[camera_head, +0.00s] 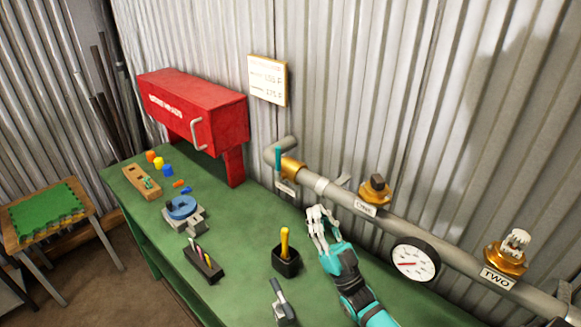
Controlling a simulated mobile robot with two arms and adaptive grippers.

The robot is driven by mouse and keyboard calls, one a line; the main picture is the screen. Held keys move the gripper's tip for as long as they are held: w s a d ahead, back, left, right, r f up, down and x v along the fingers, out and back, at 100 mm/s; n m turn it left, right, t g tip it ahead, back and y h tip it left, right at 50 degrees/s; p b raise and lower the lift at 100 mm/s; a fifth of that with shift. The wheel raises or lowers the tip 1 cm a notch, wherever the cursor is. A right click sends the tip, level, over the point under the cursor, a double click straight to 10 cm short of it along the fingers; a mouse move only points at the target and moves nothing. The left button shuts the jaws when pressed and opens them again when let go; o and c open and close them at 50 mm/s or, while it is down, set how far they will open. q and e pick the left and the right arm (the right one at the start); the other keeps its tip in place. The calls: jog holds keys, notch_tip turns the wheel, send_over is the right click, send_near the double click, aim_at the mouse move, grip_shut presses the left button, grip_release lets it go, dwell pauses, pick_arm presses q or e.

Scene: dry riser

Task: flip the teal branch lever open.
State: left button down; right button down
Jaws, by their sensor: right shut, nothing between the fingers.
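The teal branch lever (278,159) is a small teal bar at the left end of the grey pipe, beside a brass fitting (293,168). It looks upright, crosswise to the pipe. Its pivot is too small to make out. My right gripper (315,213) is shut and empty, its pale fingers pointing up at the wall. It is in front of the pipe, below and right of the lever, and apart from it. My left gripper is not in view.
The pipe (400,228) carries brass valves, a gauge (415,260) and tags. A red cabinet (200,110) stands left of the lever. The green bench (235,240) holds a black cup (286,263) with a yellow handle, a tool holder (203,263) and a blue-ringed part (182,208).

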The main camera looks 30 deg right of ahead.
aim_at(278, 163)
jog(key=shift+s+a+r, duration=0.1)
jog(key=shift+s+r, duration=0.05)
jog(key=x, duration=0.4)
jog(key=w+f+p+x, duration=0.1)
jog(key=x, duration=0.3)
jog(key=w+f+x, duration=0.1)
jog(key=x, duration=0.4)
jog(key=shift+a+f, duration=0.1)
jog(key=shift+w+p, duration=0.15)
jog(key=shift+p, duration=0.2)
